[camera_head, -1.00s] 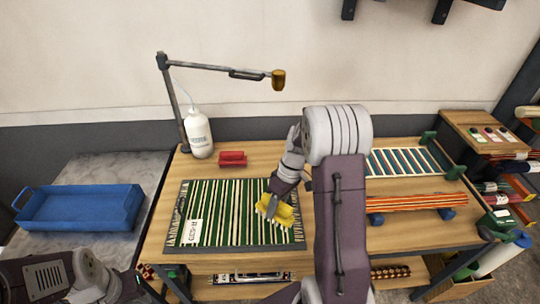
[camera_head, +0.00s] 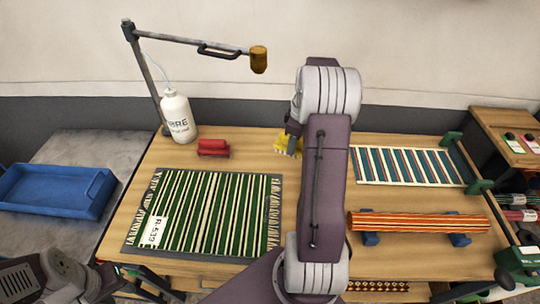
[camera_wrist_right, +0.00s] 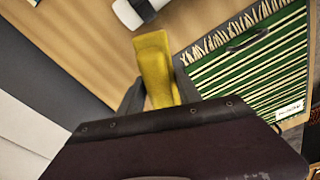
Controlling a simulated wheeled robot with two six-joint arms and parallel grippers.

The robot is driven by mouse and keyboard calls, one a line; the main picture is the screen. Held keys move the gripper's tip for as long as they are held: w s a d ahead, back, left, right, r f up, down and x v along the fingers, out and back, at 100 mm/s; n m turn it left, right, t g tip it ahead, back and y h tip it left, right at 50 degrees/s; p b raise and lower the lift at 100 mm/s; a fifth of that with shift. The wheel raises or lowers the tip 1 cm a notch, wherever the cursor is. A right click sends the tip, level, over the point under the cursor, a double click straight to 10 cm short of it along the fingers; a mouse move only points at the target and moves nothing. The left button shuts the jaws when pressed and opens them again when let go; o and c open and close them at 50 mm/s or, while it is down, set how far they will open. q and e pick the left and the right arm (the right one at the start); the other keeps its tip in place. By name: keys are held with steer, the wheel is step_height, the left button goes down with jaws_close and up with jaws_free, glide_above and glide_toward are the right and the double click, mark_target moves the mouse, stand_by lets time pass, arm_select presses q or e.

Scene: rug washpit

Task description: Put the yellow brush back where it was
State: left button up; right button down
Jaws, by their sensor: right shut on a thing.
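The yellow brush (camera_head: 286,145) is held in my right gripper (camera_head: 293,139) over the back of the wooden table, right of the red block (camera_head: 213,147). My right arm partly hides it. In the right wrist view the yellow brush (camera_wrist_right: 153,65) sits between the two dark fingers. I cannot tell whether it touches the tabletop. The green striped rug (camera_head: 215,215) lies on its dark board in front, clear of the brush. My left gripper (camera_head: 150,284) is at the lower left, away from the brush, its opening unclear.
A white bottle (camera_head: 178,117) and a lamp arm (camera_head: 195,41) stand at the back left. A blue-striped rug (camera_head: 405,166) and a red-orange roll (camera_head: 415,222) lie to the right. A blue tray (camera_head: 55,190) is at the left. Bare wood surrounds the brush.

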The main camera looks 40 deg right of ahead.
steer(key=w+f+p, duration=0.1)
steer(key=w+f, duration=0.2)
steer(key=w+f+p, duration=0.1)
steer(key=w+f, duration=0.3)
steer(key=w+a+f+p, duration=0.1)
steer(key=w+f, duration=0.2)
steer(key=w, duration=0.1)
steer(key=shift+w+f, duration=0.1)
steer(key=shift+f, duration=0.55)
steer(key=c, duration=0.8)
jaws_free()
steer(key=shift+c, duration=0.2)
step_height(320, 180, up, 8)
steer(key=shift+s+b, duration=0.35)
steer(key=shift+b, duration=0.05)
steer(key=shift+f, duration=0.1)
